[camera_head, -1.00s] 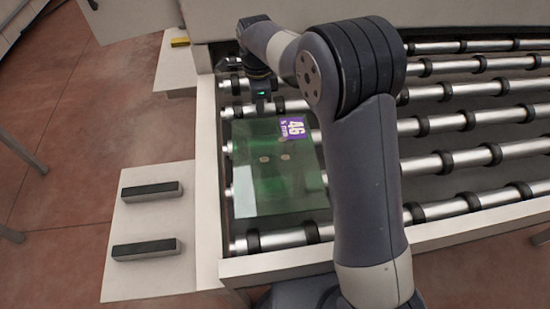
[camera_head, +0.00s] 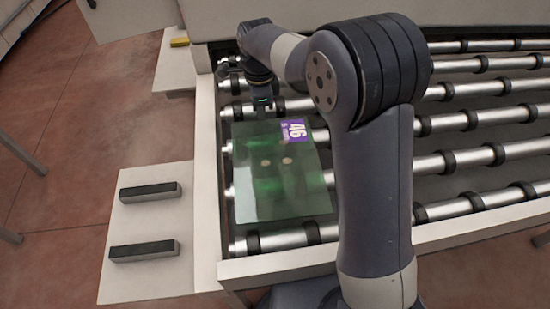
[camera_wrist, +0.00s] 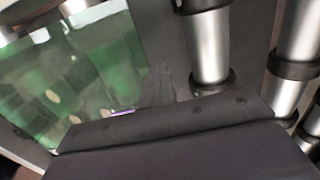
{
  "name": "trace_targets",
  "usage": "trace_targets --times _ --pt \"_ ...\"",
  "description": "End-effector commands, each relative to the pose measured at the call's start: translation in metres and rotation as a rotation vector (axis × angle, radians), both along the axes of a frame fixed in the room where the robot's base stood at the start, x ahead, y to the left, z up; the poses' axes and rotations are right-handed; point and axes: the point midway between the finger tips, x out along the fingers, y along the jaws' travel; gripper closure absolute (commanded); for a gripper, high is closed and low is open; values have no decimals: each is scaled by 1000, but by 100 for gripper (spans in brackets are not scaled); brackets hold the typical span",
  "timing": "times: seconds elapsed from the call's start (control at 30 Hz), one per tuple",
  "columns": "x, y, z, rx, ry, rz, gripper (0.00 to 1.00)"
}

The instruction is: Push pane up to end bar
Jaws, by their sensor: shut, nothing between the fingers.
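The green glass pane (camera_head: 270,190) lies flat on the conveyor rollers at their left end, with a purple "46" label at its upper right corner. It also fills the upper left of the wrist view (camera_wrist: 85,75). My gripper (camera_head: 264,110) points down at the pane's far edge, left of the label. It is shut with nothing in it; whether it touches the edge I cannot tell. A pale rail (camera_head: 207,170) runs along the left end of the rollers and a pale front rail (camera_head: 290,259) along the near side; I cannot tell which is the end bar.
Bare rollers (camera_head: 470,164) extend to the right, partly behind my arm. A pale side plate with two dark bars (camera_head: 149,192) is at the left. A pale machine body (camera_head: 220,18) stands behind. A yellow block (camera_head: 180,42) lies at the back left.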

Motion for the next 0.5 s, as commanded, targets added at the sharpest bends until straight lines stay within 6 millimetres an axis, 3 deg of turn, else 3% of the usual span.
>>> trace_targets --times 0.5 --pt "-22 -6 -2 -3 7 1 100"
